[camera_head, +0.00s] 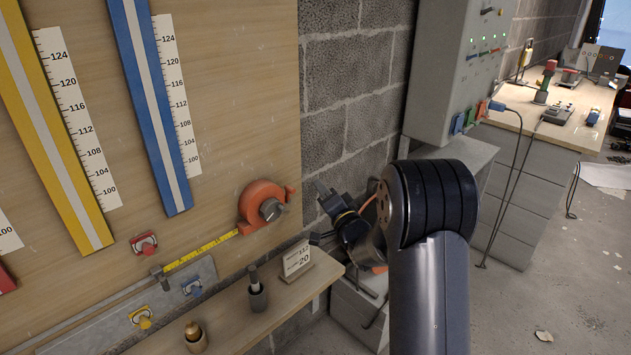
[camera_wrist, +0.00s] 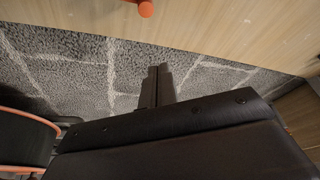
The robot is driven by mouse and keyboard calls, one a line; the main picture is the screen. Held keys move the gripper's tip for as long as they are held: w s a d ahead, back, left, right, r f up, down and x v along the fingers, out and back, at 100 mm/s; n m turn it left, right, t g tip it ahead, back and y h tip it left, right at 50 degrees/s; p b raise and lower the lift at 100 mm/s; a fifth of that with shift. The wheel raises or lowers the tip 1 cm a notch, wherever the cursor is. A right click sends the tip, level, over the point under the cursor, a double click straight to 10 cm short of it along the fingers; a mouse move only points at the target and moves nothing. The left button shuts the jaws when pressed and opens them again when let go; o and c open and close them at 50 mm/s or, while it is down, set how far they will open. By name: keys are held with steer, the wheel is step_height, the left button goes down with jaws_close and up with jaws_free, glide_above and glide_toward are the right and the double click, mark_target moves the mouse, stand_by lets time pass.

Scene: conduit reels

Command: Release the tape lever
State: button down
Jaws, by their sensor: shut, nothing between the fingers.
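The orange tape reel (camera_head: 250,207) is mounted at the lower right of the wooden board, with a grey round hub on its front. Its yellow tape (camera_head: 205,247) runs out down to the left. A small orange part sticks out at the reel's right side and may be the lever; I cannot tell for sure. In the wrist view an orange rounded end (camera_wrist: 146,9) shows at the top edge. My gripper (camera_head: 321,188) is right of the reel, apart from it, in front of the block wall. Its fingers (camera_wrist: 158,72) are shut and empty.
Blue (camera_head: 150,105) and yellow (camera_head: 50,120) strips with scales are on the board. A grey electrical cabinet (camera_head: 455,70) stands right.

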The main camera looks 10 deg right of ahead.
steer(key=shift+v, duration=2.25)
steer(key=shift+w, duration=0.1)
